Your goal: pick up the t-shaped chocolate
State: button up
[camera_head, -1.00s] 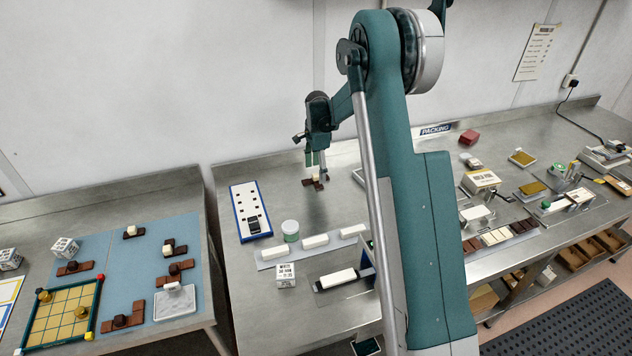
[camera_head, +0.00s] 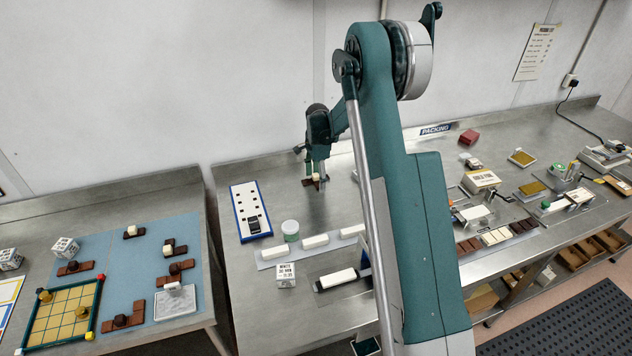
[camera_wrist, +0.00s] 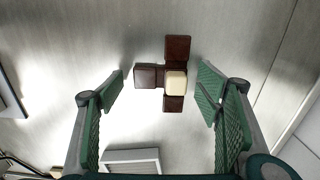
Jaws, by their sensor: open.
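The t-shaped chocolate (camera_wrist: 177,48) lies on the steel table, dark brown, with one cream-white block (camera_wrist: 176,84) on its middle. It shows small in the head view (camera_head: 308,182), partly hidden by my gripper. My gripper (camera_wrist: 160,82) is open. In the wrist view its two green ribbed fingers stand left and right of the chocolate, with a gap on each side. In the head view my gripper (camera_head: 317,180) is right at the chocolate, low over the table. I cannot tell the exact height of the fingertips.
A blue-rimmed white panel (camera_head: 250,212) stands left of the gripper. The table around the chocolate is clear.

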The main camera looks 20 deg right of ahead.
aim_at(317, 182)
jog(key=shift+c, duration=0.7)
jog(key=c, duration=1)
jog(key=shift+r, duration=0.1)
jog(key=shift+r, duration=4.9)
